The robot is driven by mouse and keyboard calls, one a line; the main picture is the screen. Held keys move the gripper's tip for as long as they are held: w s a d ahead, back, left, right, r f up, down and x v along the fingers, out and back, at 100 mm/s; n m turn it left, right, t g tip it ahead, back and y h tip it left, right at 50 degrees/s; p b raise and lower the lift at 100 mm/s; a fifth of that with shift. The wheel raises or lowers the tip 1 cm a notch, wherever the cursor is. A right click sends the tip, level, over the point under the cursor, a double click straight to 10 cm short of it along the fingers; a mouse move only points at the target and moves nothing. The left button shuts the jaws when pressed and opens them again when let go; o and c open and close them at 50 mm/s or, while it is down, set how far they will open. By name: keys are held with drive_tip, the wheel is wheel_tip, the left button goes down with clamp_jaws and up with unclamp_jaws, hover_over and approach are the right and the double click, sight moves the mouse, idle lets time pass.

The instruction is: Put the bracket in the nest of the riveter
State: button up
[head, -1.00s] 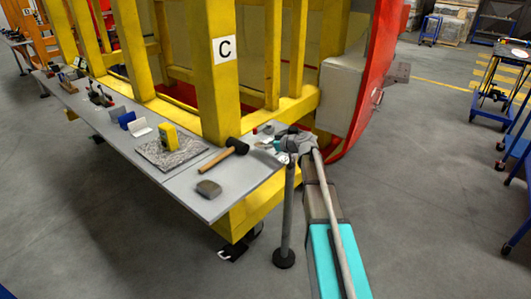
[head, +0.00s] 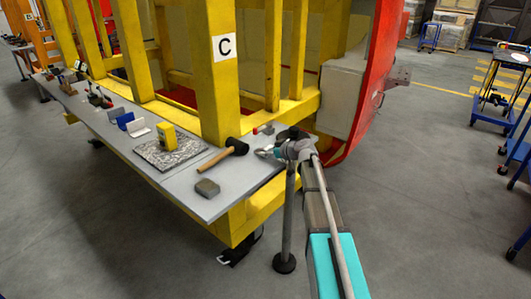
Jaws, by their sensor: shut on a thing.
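My gripper (head: 265,152) is at the near right end of the grey bench, low over its top, reached by my arm from the lower right. It is shut on a small pale piece, seemingly the bracket, too small and too covered to make out its shape. A grey post (head: 288,220) on a round black foot stands on the floor just off the bench end. Its top is hidden behind my wrist, with dark parts (head: 292,133) showing behind. I cannot tell whether these are the riveter. Its nest cannot be made out.
A white angled piece (head: 139,129) and a blue one (head: 126,120) stand farther left. A yellow frame (head: 222,90) rises behind.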

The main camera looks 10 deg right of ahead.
drive_tip(key=shift+f, duration=0.2)
drive_tip(key=o, duration=1.3)
drive_tip(key=shift+c, duration=0.2)
drive_tip(key=shift+r, duration=0.3)
drive_tip(key=p+v, duration=0.4)
drive_tip(key=v, duration=0.8)
drive_tip(key=shift+p, duration=0.35)
drive_tip(key=shift+a+f, duration=0.1)
